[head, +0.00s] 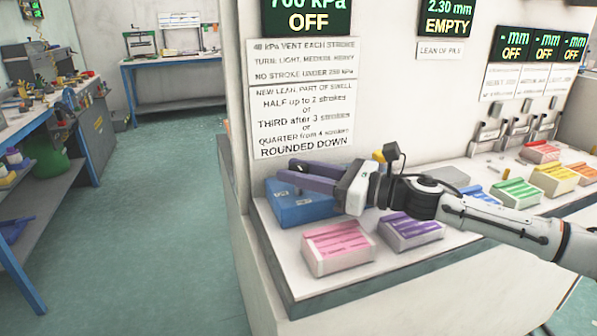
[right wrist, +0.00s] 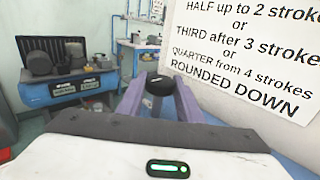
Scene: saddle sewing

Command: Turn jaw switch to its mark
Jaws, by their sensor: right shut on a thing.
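My right gripper (head: 284,172) reaches in from the right over the blue box (head: 300,213) on the white bench. Its two purple fingers are shut on a black round knob (right wrist: 159,86), seen between them in the right wrist view. The knob looks like the jaw switch, but no label on it is readable. In the head view the knob cannot be made out, and any mark is not visible. The gripper hides part of the blue box's top. My left gripper is not in view.
A pink block (head: 338,247) and a purple block (head: 411,231) stand on the bench close to my right gripper. A wall sign (head: 303,122) is just behind it. Several coloured blocks stand farther right. The floor (head: 160,220) on the left is clear.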

